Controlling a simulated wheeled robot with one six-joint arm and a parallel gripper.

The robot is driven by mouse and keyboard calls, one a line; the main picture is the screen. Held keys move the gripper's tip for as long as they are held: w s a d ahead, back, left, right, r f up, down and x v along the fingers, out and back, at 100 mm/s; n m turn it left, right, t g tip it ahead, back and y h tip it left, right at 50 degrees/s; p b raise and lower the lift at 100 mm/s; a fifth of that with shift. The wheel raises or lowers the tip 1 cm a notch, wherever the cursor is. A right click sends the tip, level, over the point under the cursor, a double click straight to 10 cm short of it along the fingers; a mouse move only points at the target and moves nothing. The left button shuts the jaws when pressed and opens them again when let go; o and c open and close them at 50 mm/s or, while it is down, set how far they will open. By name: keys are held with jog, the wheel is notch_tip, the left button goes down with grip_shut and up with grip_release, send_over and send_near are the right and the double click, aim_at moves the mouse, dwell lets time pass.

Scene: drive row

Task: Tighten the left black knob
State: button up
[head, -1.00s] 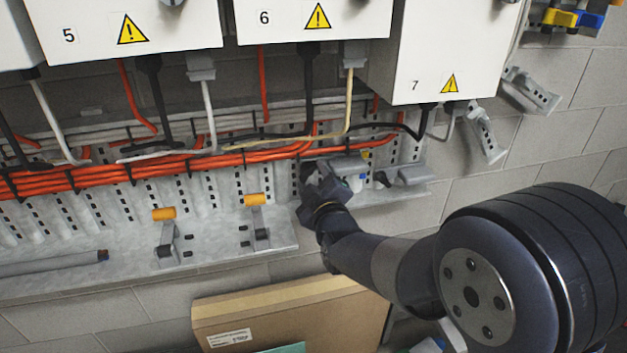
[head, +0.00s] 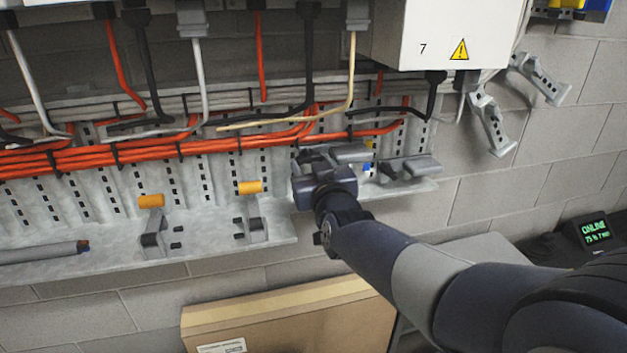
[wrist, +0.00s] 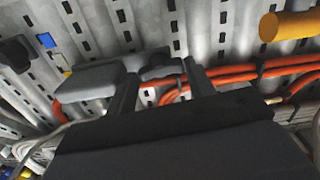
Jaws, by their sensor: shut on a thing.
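The left black knob (wrist: 158,72) shows in the wrist view between my two fingers, on a grey bracket (wrist: 90,77). My gripper (wrist: 162,82) is shut on it, and the fingers hide part of its sides. In the head view my gripper (head: 312,163) is at the left bracket (head: 350,153) under box 7, and its body hides the knob. The right black knob (head: 385,174) stands on its own grey bracket (head: 418,165) to the right. It also shows at the left of the wrist view (wrist: 15,52), apart from my gripper.
Orange cables (head: 150,153) run along the perforated tray behind my gripper. Two brackets with orange rollers (head: 250,187) stand to the left. Box 7 (head: 448,35) hangs above. A cardboard box (head: 290,318) is below, and a lit display (head: 594,231) is at right.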

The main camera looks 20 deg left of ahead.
jog(key=m+b, duration=0.7)
jog(key=m, duration=0.4)
jog(key=shift+r, duration=0.1)
dwell(0.5)
jog(key=o, duration=1)
jog(key=shift+s, duration=0.1)
jog(key=p+v, duration=0.1)
jog(key=v, duration=0.9)
jog(key=shift+s+d, duration=0.2)
jog(key=shift+s, duration=0.1)
